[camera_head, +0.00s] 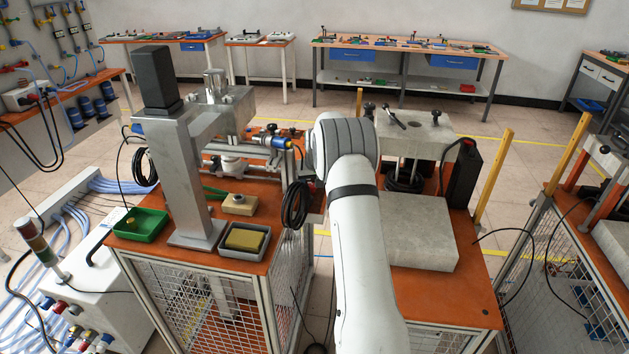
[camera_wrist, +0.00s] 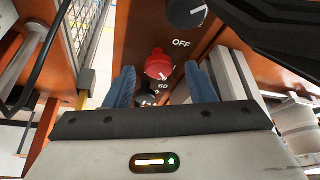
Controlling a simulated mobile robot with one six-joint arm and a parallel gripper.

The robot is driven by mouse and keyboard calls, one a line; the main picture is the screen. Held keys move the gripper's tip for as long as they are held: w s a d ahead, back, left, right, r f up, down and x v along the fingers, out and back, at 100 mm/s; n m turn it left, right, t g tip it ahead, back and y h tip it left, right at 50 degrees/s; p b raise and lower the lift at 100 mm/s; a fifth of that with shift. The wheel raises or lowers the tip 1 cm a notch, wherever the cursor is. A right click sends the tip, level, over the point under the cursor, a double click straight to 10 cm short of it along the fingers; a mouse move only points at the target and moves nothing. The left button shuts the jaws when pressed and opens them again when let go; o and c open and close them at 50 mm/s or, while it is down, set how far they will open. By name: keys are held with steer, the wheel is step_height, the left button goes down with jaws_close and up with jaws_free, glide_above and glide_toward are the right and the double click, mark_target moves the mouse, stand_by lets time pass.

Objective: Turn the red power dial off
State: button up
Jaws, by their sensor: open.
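The red power dial (camera_wrist: 158,66) shows in the wrist view on an orange-brown panel, with pale markings beside it. My gripper (camera_wrist: 160,72) is open, with one blue finger to each side of the dial in the picture. I see no contact, and I cannot tell whether the fingertips reach its depth. In the head view my white arm reaches toward the machines; my gripper and the red dial are hidden there.
A black knob (camera_wrist: 186,12) sits above the dial, near the word OFF. A dark knob (camera_wrist: 147,100) lies below, near 60. In the head view, a grey block (camera_head: 415,232) stands right of my arm and a green tray (camera_head: 140,224) stands left.

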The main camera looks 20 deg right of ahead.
steer(key=shift+w+f, duration=0.1)
steer(key=shift+f, duration=0.2)
steer(key=shift+c, duration=0.5)
steer(key=c, duration=0.9)
steer(key=shift+o, duration=0.2)
steer(key=n+b, duration=0.1)
steer(key=n+y+b, duration=0.1)
steer(key=b, duration=0.1)
steer(key=shift+d+f+n, duration=0.2)
steer(key=shift+f+n, duration=0.05)
steer(key=shift+n, duration=0.15)
steer(key=n+y+b, duration=0.1)
steer(key=n+b, duration=0.1)
steer(key=shift+n+b, duration=0.3)
steer(key=shift+b, duration=0.1)
steer(key=n, duration=0.1)
steer(key=n+y, duration=0.1)
steer(key=n+b, duration=0.1)
steer(key=shift+d+r, duration=0.15)
steer(key=shift+r, duration=0.1)
steer(key=shift+w+d+n+g+y, duration=0.1)
steer(key=shift+n+g+y, duration=0.55)
steer(key=shift+n, duration=1.05)
